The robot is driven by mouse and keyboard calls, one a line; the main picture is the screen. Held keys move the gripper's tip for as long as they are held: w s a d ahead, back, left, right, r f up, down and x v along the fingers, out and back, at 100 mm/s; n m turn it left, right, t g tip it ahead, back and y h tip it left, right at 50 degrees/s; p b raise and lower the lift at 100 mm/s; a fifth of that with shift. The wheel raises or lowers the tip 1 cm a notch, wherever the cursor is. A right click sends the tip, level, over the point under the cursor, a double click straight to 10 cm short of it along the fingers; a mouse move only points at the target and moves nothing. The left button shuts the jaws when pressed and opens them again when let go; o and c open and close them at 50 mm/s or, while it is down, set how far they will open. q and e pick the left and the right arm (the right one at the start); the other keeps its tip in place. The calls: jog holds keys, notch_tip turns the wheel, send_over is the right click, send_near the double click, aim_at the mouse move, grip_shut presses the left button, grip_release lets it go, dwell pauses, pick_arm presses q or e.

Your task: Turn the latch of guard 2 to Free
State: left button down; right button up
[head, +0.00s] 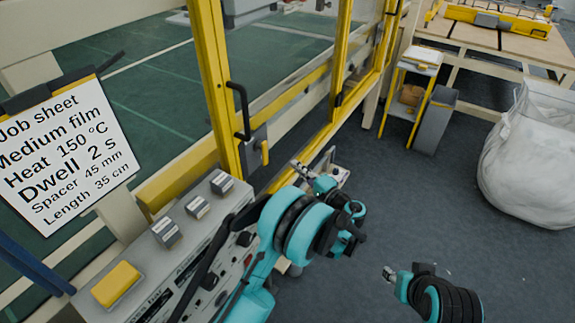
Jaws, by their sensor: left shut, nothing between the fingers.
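A yellow-framed guard door (212,70) stands at upper middle, with a black pull handle (240,110). Below the handle is a grey latch box (256,146) with a small yellow lever (265,153) hanging roughly downward. No guard number or latch wording is readable, so I cannot tell which guard this is. My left gripper (296,166) is shut and empty, to the right of and slightly below the latch, apart from it in the picture. My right gripper (388,272) is low at right over the floor, away from the guard; its fingers are too small to read.
A job sheet (65,155) hangs at left. A small stand (418,68), a grey bin (434,120) and a white sack (535,155) stand right. Floor between is clear.

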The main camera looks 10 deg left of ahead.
aim_at(265, 154)
pick_arm(q)
jog(key=w+a+b, duration=0.2)
jog(key=a+b, duration=0.1)
jog(key=a, duration=0.5)
jog(key=shift+a+b, duration=0.2)
jog(key=shift+b, duration=0.15)
jog(key=shift+m, duration=0.3)
